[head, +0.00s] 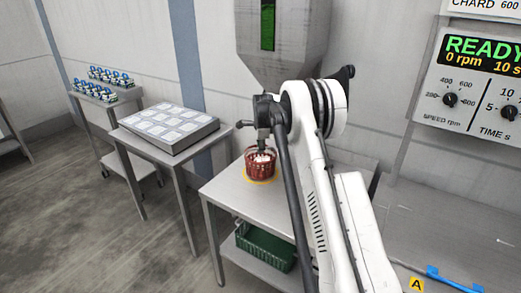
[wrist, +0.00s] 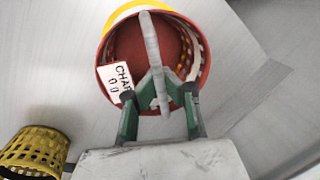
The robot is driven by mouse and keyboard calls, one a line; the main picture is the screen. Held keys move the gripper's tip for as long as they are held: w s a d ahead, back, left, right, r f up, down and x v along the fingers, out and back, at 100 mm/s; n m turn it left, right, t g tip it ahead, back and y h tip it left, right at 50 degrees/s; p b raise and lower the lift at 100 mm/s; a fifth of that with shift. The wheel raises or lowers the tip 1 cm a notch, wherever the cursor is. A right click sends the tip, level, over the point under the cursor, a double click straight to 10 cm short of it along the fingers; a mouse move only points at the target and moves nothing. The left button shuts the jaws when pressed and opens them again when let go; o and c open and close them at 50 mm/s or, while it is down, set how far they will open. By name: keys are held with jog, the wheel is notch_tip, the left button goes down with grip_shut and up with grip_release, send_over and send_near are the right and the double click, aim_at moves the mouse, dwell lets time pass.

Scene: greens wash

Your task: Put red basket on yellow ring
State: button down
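The red basket (head: 261,165) is upright at the yellow ring (head: 262,181) on the steel table, under the grey hopper. The ring shows around its lower edge in the head view. In the wrist view the basket (wrist: 126,42) looks empty, with a grey handle across its mouth and a white tag lettered "CHAR". A yellow arc of the ring (wrist: 130,9) shows past its upper rim. My gripper (head: 263,147) is above the basket. In the wrist view its green fingers (wrist: 158,85) converge on the handle from both sides. Whether the base bears fully on the ring is hidden.
A yellow basket (wrist: 38,148) stands nearby in the wrist view. The grey hopper (head: 283,35) hangs above the table (head: 222,198). A green crate (head: 265,246) is on the lower shelf. A side table holds a tray of pale squares (head: 166,128). A control panel (head: 478,88) is at right.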

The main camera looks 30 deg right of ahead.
jog(key=c, duration=2.4)
grip_release()
jog(key=shift+f, duration=0.2)
jog(key=shift+c, duration=0.2)
jog(key=o, duration=0.5)
notch_tip(320, 180, up, 12)
jog(key=s, duration=0.2)
jog(key=s+a+r+n+t, duration=0.1)
jog(key=s+a+r+n, duration=0.4)
jog(key=s+a+r, duration=0.45)
jog(key=s+a+r+n+t, duration=0.1)
jog(key=s+a+r+n, duration=0.5)
jog(key=s, duration=0.7)
jog(key=s+a+f+n+t, duration=0.1)
jog(key=s+a+f+n, duration=0.1)
jog(key=s, duration=0.7)
jog(key=s+a+f+n+t, duration=0.1)
jog(key=s+a+f+n, duration=0.2)
jog(key=s, duration=0.6)
jog(key=s+a+f+n+t, duration=0.1)
jog(key=s+a+n, duration=0.3)
jog(key=s, duration=0.5)
jog(key=shift+s+a+f+n+y+b, duration=0.2)
jog(key=shift+a+f, duration=0.1)
jog(key=shift+f, duration=0.1)
jog(key=shift+s+a+f+n+y+b, duration=0.1)
jog(key=shift+a+f+n, duration=0.15)
jog(key=shift+f, duration=0.15)
